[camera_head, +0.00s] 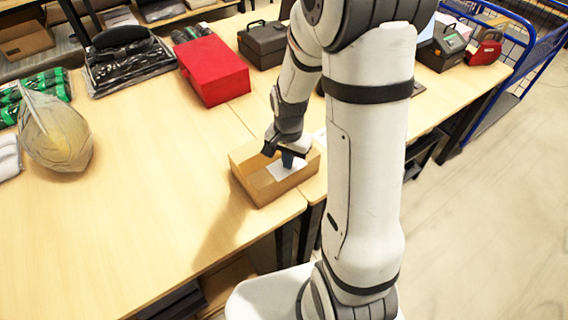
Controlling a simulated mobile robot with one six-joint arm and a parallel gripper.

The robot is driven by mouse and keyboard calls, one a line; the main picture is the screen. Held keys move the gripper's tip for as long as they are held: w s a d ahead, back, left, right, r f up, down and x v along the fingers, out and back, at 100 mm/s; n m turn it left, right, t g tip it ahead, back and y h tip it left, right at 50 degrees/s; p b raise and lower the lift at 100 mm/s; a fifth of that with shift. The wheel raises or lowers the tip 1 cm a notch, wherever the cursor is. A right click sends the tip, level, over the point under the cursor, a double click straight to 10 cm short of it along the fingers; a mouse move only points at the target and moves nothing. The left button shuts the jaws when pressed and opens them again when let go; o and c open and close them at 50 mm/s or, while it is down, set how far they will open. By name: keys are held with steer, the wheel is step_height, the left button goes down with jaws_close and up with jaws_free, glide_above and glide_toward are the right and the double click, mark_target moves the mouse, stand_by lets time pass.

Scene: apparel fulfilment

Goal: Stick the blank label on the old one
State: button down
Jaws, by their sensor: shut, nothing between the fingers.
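A small cardboard box (262,196) stands on the light wooden table near its right front edge. A white label-like patch (283,172) shows at the box, right under my gripper. I cannot tell whether it is the blank label, the old one, or one over the other. My gripper (290,160) points down over the box, shut and holding nothing. Its tips are at or just above the white patch; I cannot tell whether they touch. Part of the patch is hidden by the fingers.
A red box (213,70) and a dark toolbox (264,44) stand at the back. A bagged yellowish item (54,135) and green-black packets (40,90) lie at the left. A label printer-like device (441,48) stands at the right. The table's front left is clear.

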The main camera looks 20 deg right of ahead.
steer(key=shift+s+d, duration=0.25)
steer(key=shift+s, duration=0.1)
stand_by(0.8)
steer(key=shift+r+p, duration=0.85)
steer(key=shift+r, duration=0.4)
steer(key=shift+w+a, duration=0.1)
steer(key=shift+w, duration=0.05)
steer(key=shift+w+a, duration=0.25)
steer(key=shift+w, duration=0.15)
steer(key=shift+s+f+b, duration=0.15)
steer(key=shift+f+b, duration=1.1)
steer(key=shift+f, duration=0.15)
stand_by(0.8)
step_height(320, 180, up, 8)
steer(key=p, duration=0.6)
steer(key=shift+r, duration=0.15)
stand_by(0.6)
